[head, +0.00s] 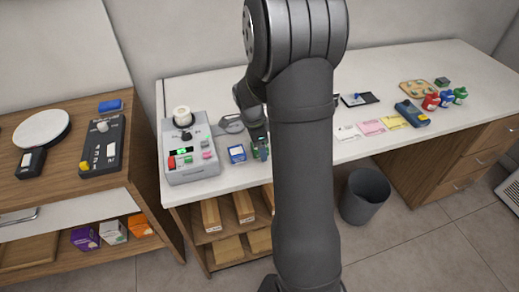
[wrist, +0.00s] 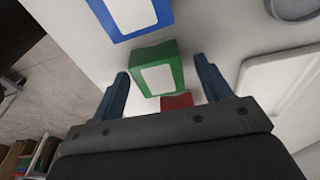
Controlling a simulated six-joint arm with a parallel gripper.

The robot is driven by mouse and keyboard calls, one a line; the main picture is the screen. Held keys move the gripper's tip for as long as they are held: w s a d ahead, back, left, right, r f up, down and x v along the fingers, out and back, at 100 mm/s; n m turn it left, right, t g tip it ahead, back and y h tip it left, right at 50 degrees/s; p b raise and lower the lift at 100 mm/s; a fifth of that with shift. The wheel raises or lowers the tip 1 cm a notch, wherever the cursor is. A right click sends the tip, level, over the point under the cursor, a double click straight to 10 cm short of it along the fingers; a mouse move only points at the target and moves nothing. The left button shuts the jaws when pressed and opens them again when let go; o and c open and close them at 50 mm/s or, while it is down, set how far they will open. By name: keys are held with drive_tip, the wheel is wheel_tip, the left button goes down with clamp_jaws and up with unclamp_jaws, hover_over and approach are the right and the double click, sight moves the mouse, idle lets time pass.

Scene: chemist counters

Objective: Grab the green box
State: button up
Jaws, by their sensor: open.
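The green box (wrist: 158,54) with a white label shows in the wrist view, just beyond and partly between the fingertips of my gripper (wrist: 162,78). My gripper is open, with one blue-grey finger on each side and a gap to the box. In the head view my gripper (head: 259,143) is low over the white counter near its front edge. The green box there is mostly hidden by the gripper and arm.
A blue box (wrist: 130,14) with a white label lies beside the green one; it also shows in the head view (head: 237,154). A red item (wrist: 177,101) is partly hidden near my gripper. A grey device (head: 188,165) stands to the left. The counter edge is close.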

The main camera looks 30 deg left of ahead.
drive_tip(key=shift+f, duration=0.3)
drive_tip(key=c, duration=1.1)
drive_tip(key=shift+r, duration=0.1)
